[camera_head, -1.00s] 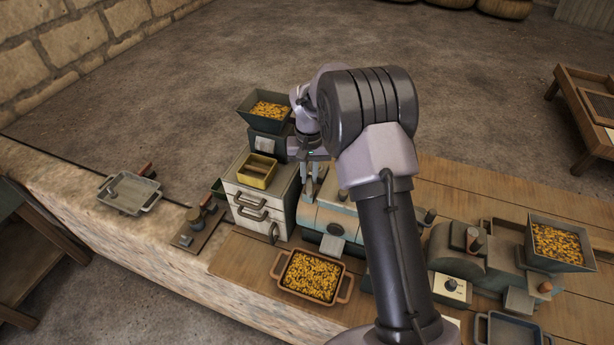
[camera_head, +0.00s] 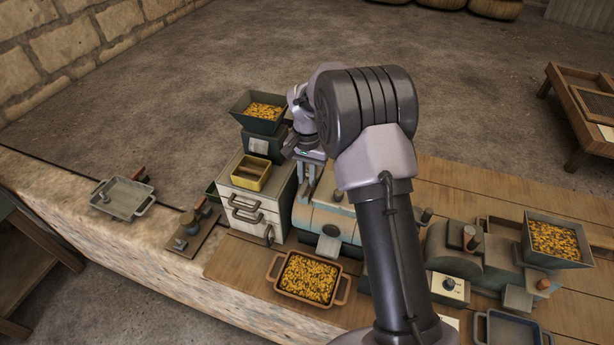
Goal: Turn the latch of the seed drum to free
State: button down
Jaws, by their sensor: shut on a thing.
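The seed drum (camera_head: 329,222) is a pale blue-grey rounded housing on the wooden bench, just right of a white drawer cabinet; my arm covers its right part. My gripper (camera_head: 305,187) points down at the drum's upper left end, with its two fingers close together. It is shut on a small part there, which looks like the drum's latch. The fingers hide that part, so I cannot tell its angle.
The cabinet (camera_head: 247,209) carries a yellow box (camera_head: 251,185); a seed-filled hopper (camera_head: 258,112) stands behind. A tray of seeds (camera_head: 275,285) lies in front of the drum. Another machine (camera_head: 452,250) stands to the right.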

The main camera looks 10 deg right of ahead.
aim_at(307, 180)
jog(key=c, duration=1.4)
grip_release()
jog(key=shift+r, duration=0.1)
notch_tip(307, 180, up, 17)
jog(key=p, duration=0.4)
jog(key=shift+r, duration=0.15)
